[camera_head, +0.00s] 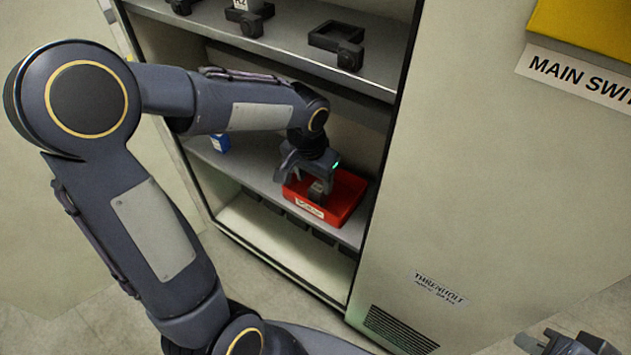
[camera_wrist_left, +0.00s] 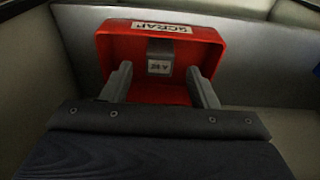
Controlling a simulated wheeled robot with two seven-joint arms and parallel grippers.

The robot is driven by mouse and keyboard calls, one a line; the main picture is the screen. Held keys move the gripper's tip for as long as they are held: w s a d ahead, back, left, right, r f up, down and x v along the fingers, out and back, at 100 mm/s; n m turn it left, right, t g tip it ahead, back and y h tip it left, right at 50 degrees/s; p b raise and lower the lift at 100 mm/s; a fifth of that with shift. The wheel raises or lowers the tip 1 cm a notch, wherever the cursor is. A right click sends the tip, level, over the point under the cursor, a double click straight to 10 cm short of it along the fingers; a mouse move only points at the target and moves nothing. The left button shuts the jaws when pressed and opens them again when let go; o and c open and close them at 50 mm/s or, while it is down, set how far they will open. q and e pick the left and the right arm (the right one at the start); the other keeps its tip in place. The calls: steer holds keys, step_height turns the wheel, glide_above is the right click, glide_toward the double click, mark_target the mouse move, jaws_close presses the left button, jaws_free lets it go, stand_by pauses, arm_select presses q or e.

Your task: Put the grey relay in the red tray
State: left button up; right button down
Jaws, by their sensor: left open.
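The red tray (camera_head: 346,197) sits on the cabinet's middle shelf, with a white label on its front wall. The grey relay (camera_head: 316,192) is inside the tray, near that wall. In the left wrist view the relay (camera_wrist_left: 160,63) shows a small white label and stands within the red tray (camera_wrist_left: 112,48), whose label reads SCRAP. My left gripper (camera_head: 305,181) is open over the tray; in the wrist view its fingers (camera_wrist_left: 159,72) are on either side of the relay with gaps between. Part of my right gripper (camera_head: 572,344) shows at the bottom right edge; its fingertips are not clear.
A blue object (camera_head: 220,142) lies on the same shelf, left of the tray. The upper shelf (camera_head: 285,35) above my left arm holds several dark parts. The cabinet's right panel (camera_head: 480,180) stands close beside the tray. Dark items show below the middle shelf.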

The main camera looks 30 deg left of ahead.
arm_select(q)
steer(key=shift+s+r, duration=0.1)
steer(key=shift+r, duration=0.45)
steer(key=s+d+r+n+t+h, duration=0.1)
steer(key=s+r+t, duration=0.1)
steer(key=s, duration=0.7)
steer(key=s+d+r+n+t+h, duration=0.1)
steer(key=s+r+n+h, duration=0.1)
steer(key=s, duration=0.7)
steer(key=shift+r+t+h, duration=0.3)
steer(key=shift+r+t, duration=0.1)
steer(key=shift+r, duration=0.45)
steer(key=shift+s, duration=0.1)
